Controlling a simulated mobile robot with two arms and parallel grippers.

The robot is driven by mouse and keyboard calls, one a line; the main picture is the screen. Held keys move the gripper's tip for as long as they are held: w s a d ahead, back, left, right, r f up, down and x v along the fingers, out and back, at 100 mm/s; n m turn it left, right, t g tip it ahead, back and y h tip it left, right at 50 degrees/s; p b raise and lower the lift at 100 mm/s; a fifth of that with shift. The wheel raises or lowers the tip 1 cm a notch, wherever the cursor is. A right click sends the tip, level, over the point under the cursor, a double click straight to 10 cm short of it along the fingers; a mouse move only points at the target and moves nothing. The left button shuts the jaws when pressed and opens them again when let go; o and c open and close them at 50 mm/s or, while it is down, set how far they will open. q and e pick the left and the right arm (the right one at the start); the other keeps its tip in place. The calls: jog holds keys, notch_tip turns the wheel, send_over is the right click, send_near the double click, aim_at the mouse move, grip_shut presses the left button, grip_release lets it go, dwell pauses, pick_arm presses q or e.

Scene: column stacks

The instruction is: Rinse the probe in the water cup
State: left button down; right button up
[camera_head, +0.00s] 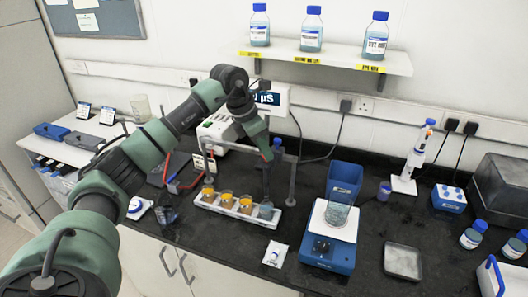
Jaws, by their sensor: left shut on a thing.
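My left arm reaches in from the left, and my left gripper (268,158) is over the back of the bench, shut on the probe (266,183). The probe looks like a thin dark rod pointing down, with its lower end near the water cup (265,211). I cannot tell whether its tip is inside the cup or just behind it. The water cup is clear and bluish, at the right end of a white rack (232,213). Several cups of orange liquid (226,200) stand to its left. My right gripper is not in view.
A grey stand (291,180) rises just right of the gripper. A meter box (222,133) is behind. A blue balance (328,250) with a beaker (338,212) stands right of the rack. The shelf (340,58) holds bottles. Dark bench is clear between balance and tray (402,262).

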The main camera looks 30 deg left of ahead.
pick_arm(q)
jog(key=shift+w+r, duration=0.1)
jog(key=shift+r, duration=0.2)
jog(key=c, duration=1.5)
grip_release()
jog(key=shift+o, duration=0.2)
jog(key=shift+s+a+r, duration=0.1)
jog(key=shift+s+r, duration=0.1)
jog(key=shift+r, duration=0.05)
jog(key=b+v, duration=0.2)
jog(key=v, duration=0.5)
jog(key=shift+r+b, duration=0.15)
jog(key=shift+b, duration=0.25)
